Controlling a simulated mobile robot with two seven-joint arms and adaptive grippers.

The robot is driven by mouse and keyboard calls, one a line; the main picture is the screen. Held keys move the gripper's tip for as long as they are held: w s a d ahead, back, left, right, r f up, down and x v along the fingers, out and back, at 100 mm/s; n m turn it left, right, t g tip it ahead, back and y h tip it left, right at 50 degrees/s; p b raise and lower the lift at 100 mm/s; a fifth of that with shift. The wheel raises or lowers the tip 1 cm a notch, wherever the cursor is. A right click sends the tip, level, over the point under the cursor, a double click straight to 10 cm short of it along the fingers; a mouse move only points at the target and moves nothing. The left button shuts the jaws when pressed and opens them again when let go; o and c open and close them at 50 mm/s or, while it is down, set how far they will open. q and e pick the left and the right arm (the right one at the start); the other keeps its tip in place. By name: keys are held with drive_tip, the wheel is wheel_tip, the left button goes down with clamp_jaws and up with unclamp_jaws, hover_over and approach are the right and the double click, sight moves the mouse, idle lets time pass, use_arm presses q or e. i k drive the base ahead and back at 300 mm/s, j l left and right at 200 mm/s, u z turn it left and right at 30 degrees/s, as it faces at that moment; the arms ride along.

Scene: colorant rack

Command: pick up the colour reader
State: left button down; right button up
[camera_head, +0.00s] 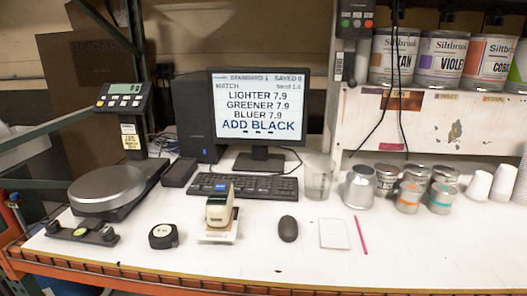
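Neither of my grippers shows in the head view.
A black tape measure (163,236) lies left of the reader and a black mouse (288,229) right of it. Behind are the keyboard (243,186) and monitor (257,158). A scale (107,188) stands left; cans (409,197) stand right.

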sight(220, 204)
drive_tip(key=i+j, duration=0.9)
drive_tip(key=k+j+z, duration=0.25)
drive_tip(key=k, duration=0.3)
drive_tip(key=k+j+z, duration=0.1)
drive_tip(key=k+z, duration=0.2)
drive_tip(key=k, duration=0.2)
drive_tip(key=i, duration=0.75)
